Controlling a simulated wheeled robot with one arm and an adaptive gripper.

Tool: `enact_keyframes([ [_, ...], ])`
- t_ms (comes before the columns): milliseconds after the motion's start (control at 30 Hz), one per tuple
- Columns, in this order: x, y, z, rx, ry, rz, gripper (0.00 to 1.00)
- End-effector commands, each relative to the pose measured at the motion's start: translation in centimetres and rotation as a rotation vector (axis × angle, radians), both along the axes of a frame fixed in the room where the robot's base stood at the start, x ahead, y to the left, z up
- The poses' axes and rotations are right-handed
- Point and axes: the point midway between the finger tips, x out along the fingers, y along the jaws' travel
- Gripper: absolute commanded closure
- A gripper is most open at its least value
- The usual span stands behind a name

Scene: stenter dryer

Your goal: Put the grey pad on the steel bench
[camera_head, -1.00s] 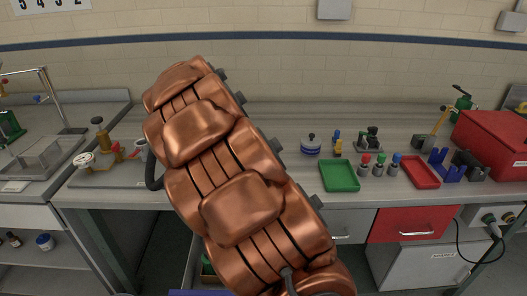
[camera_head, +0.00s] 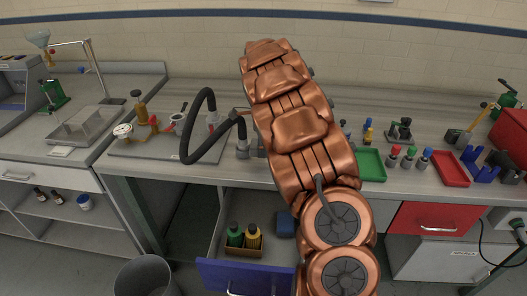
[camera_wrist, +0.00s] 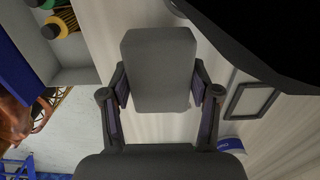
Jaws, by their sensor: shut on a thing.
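A dark grey pad (camera_wrist: 160,70), block-shaped with rounded edges, is in the wrist view. My gripper (camera_wrist: 161,88) is shut on it, with one finger on each side. In the head view my copper-coloured arm hides the gripper and the pad. The long grey-topped bench (camera_head: 205,92) runs across the head view along the wall. It looks like the steel bench, but I cannot be sure of its material. In the wrist view the pad appears in front of a pale surface; its height above it is unclear.
An open blue-fronted drawer (camera_head: 245,277) holds green and yellow bottles (camera_head: 244,236). A bin (camera_head: 143,277) stands on the floor. On the bench are a gauge assembly (camera_head: 140,128), a green tray (camera_head: 370,164) and a red tray (camera_head: 450,168). The bench's back strip shows free room.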

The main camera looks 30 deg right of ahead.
Motion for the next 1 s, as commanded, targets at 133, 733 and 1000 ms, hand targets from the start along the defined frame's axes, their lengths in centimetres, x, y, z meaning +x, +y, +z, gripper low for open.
enact_keyframes([
  [133,0.1,-0.3,-0.1,0.001,0.001,-0.001,0.68],
  [733,0.3,-0.6,-3.7,0.001,0.001,0.000,0.68],
  [1000,0.3,-0.6,-4.0,0.001,0.001,-0.001,0.38],
])
